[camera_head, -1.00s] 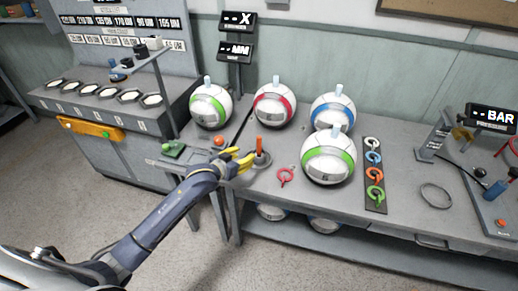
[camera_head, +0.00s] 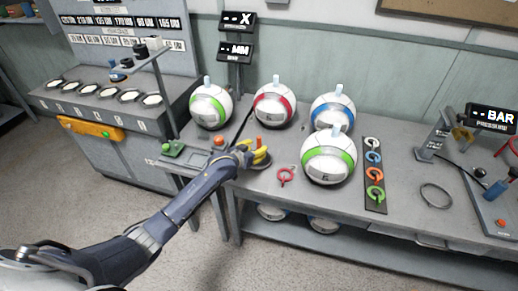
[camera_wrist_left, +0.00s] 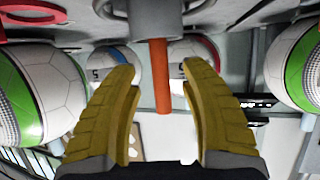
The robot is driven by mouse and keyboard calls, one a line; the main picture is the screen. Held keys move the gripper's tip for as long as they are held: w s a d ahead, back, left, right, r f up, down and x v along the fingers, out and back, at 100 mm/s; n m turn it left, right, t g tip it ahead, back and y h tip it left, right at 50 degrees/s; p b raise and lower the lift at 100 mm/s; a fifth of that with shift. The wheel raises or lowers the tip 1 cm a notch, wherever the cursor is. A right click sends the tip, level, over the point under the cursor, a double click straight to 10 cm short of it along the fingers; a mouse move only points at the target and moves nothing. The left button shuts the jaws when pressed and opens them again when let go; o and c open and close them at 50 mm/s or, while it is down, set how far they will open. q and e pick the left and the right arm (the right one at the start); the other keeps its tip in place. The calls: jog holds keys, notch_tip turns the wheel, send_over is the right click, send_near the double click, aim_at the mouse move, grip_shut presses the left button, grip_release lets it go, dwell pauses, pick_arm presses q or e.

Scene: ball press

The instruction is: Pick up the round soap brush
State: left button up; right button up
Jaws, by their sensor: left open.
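The round soap brush shows as an orange upright handle (camera_head: 259,141) at the front left of the bench. In the left wrist view its orange handle (camera_wrist_left: 161,85) points down out of a grey cylinder (camera_wrist_left: 154,18), as that picture is upside down. My left gripper (camera_head: 262,155) has yellow fingers and is open at the brush. In the left wrist view the handle stands between the two spread fingers (camera_wrist_left: 158,72), with a gap on each side. The fingers partly hide the brush's base in the head view. My right gripper is not in view.
White balls with green (camera_head: 329,158), red (camera_head: 273,106) and blue (camera_head: 332,111) bands stand on the bench (camera_head: 400,205). A red ring-shaped piece (camera_head: 286,176) lies right of the brush. A board of coloured rings (camera_head: 374,178) lies farther right. A green button box (camera_head: 173,148) is at left.

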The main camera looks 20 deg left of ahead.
pick_arm(q)
jog(key=shift+x, duration=1.35)
jog(key=shift+c, duration=0.4)
grip_shut()
